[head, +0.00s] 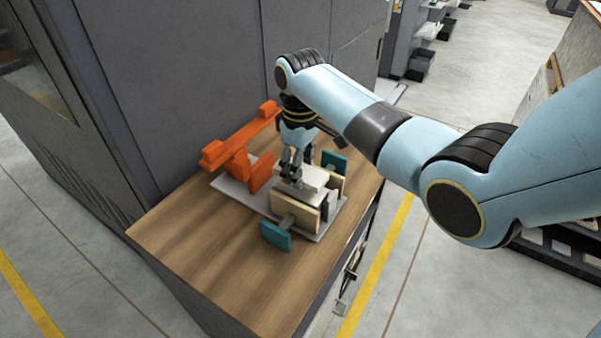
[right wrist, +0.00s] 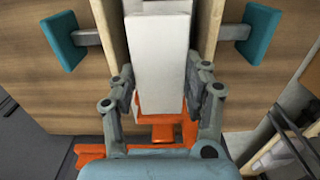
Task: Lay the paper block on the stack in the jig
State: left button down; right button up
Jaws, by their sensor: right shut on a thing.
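The white paper block (head: 312,177) is in the jig area in the head view, close between the jig's wooden cheeks. In the right wrist view the paper block (right wrist: 161,65) runs up the middle between the fingers. My right gripper (head: 291,172) points down and is shut on it; its fingers (right wrist: 160,95) press on both sides. The jig has a grey base plate (head: 235,190), wooden cheeks (head: 296,213) and teal end plates (head: 275,235). The stack under the block is hidden, so I cannot tell whether they touch. My left gripper is not in view.
An orange clamp arm (head: 240,140) stands on the base plate to the left of my gripper. The wooden tabletop (head: 200,240) is clear at the front left. A dark grey cabinet (head: 180,90) rises behind the table.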

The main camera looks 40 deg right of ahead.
notch_tip(320, 180, down, 2)
jog(key=shift+f, duration=0.1)
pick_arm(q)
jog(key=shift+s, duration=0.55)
pick_arm(e)
jog(key=shift+f, duration=0.15)
jog(key=o, duration=0.9)
notch_tip(320, 180, up, 12)
